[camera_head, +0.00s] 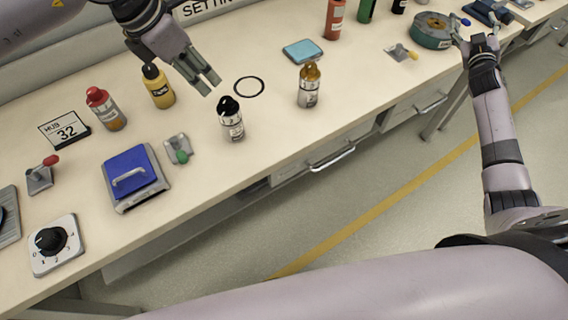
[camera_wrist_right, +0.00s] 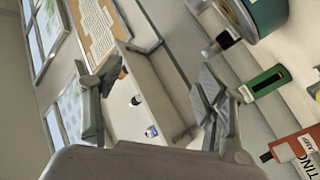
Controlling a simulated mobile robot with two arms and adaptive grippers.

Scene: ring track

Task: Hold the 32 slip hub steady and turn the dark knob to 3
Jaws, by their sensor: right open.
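A sign reading HUB 32 (camera_head: 66,130) stands at the back left of the bench. In front of it are a blue block with a grey handle (camera_head: 133,180) and a red-tipped lever (camera_head: 42,176). The dark knob (camera_head: 50,241) sits on a white dial plate with numbers at the front left; its pointer is too small to read surely. My left gripper (camera_head: 213,86) is above the bench, right of the hub area, open and empty, its fingers a little apart. My right gripper (camera_head: 461,34) is far right beside a green round device (camera_head: 432,30); in the wrist view it is open and empty (camera_wrist_right: 154,96).
An amber-topped bottle (camera_head: 309,86) and a black ring (camera_head: 249,86) are further right.

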